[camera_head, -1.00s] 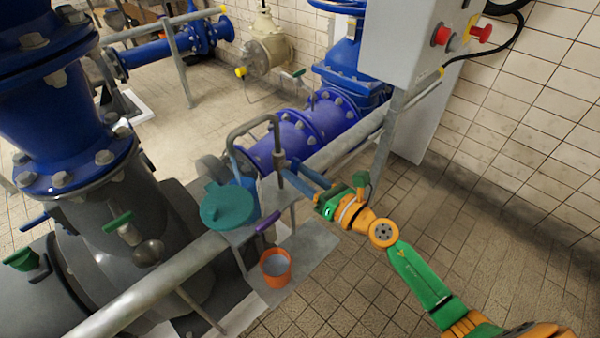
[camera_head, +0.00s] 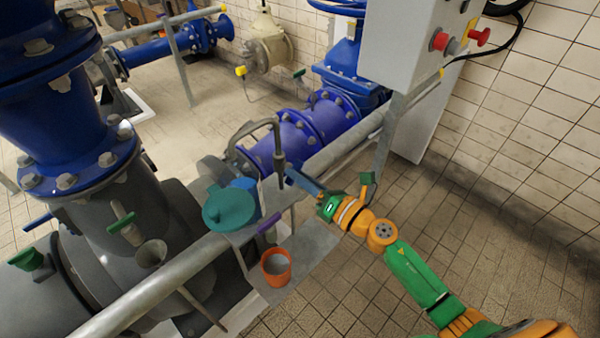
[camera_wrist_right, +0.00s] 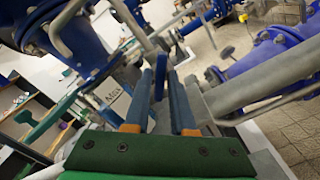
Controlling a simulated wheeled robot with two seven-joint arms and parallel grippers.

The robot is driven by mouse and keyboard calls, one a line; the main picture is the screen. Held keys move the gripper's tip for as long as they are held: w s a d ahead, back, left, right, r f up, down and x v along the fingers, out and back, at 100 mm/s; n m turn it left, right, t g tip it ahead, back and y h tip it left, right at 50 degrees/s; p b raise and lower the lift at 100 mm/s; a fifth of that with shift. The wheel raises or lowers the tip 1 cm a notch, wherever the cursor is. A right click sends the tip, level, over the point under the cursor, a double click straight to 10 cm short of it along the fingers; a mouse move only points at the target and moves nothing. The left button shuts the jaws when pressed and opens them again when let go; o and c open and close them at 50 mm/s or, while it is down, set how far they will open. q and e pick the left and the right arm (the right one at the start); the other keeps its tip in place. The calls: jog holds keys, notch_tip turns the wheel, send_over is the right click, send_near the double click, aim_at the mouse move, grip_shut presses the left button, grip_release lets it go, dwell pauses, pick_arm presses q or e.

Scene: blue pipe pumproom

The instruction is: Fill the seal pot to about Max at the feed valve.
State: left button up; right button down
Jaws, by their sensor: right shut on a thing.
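A grey bent feed pipe (camera_head: 279,150) rises behind the pot. My right gripper (camera_head: 293,175) is at the lower part of that pipe. Its blue fingers (camera_wrist_right: 171,85) are shut on what seems to be the feed valve lever, mostly hidden between them. My left gripper is out of view.
An orange bucket (camera_head: 276,279) stands below a purple lever (camera_head: 268,225). A grey rail (camera_head: 165,284) runs past the pot. A grey control box (camera_head: 408,45) hangs at upper right. Tiled floor (camera_head: 480,190) is clear on the right.

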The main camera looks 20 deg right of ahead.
jog(key=shift+m+p, duration=1.45)
jog(key=shift+m, duration=3.35)
jog(key=c, duration=0.9)
grip_release()
jog(key=b+v, duration=0.1)
jog(key=v, duration=0.6)
